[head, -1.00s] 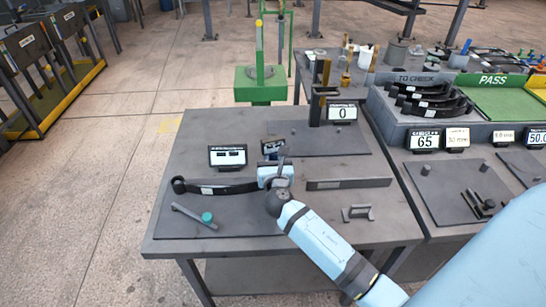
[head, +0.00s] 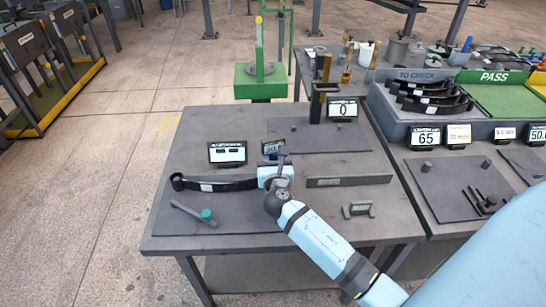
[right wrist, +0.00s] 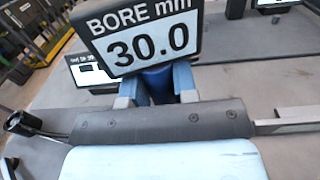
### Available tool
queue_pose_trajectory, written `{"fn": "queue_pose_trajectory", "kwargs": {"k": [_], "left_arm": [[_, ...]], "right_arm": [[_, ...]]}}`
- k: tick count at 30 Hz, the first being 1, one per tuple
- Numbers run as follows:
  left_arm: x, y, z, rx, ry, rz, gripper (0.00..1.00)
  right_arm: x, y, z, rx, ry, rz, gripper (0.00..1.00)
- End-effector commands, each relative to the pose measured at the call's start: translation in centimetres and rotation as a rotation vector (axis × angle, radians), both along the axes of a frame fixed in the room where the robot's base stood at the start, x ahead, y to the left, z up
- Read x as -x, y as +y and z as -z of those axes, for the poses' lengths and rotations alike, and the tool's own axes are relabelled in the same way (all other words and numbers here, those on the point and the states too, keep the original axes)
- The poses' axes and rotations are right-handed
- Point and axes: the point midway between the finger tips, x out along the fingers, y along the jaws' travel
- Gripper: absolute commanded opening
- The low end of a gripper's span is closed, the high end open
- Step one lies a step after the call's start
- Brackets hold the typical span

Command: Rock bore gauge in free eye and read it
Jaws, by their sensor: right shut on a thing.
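My right gripper (right wrist: 158,92) is shut on the blue bore gauge (right wrist: 158,80), whose display reads "BORE mm 30.0". In the head view, the gauge's small display (head: 272,147) shows just beyond my right gripper (head: 271,172). A dark leaf spring (head: 228,184) lies on the bench. Its rolled left eye (head: 177,182) is in plain view, and it also shows in the right wrist view (right wrist: 22,122). The spring's right end is hidden at my right gripper, so I cannot tell whether the gauge's tip is inside an eye there. My left gripper is not in view.
A display stand (head: 227,153) stands behind the spring. A green-tipped tool (head: 206,214) lies in front. A flat bar (head: 349,180) and a small bracket (head: 358,209) lie right of my right gripper. The to-check rack (head: 430,95) stands on the right bench.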

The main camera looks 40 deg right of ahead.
Motion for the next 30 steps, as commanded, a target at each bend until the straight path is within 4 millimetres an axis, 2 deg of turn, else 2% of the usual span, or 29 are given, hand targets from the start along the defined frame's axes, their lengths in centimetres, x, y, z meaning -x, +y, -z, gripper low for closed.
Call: {"fn": "queue_pose_trajectory", "kwargs": {"k": [17,30], "left_arm": [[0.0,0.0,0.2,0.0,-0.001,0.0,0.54],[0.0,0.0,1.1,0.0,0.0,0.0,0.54]], "right_arm": [[0.0,0.0,0.2,0.001,-0.002,0.0,0.08],[0.2,0.0,0.3,0.007,-0.023,0.0,0.08]]}}
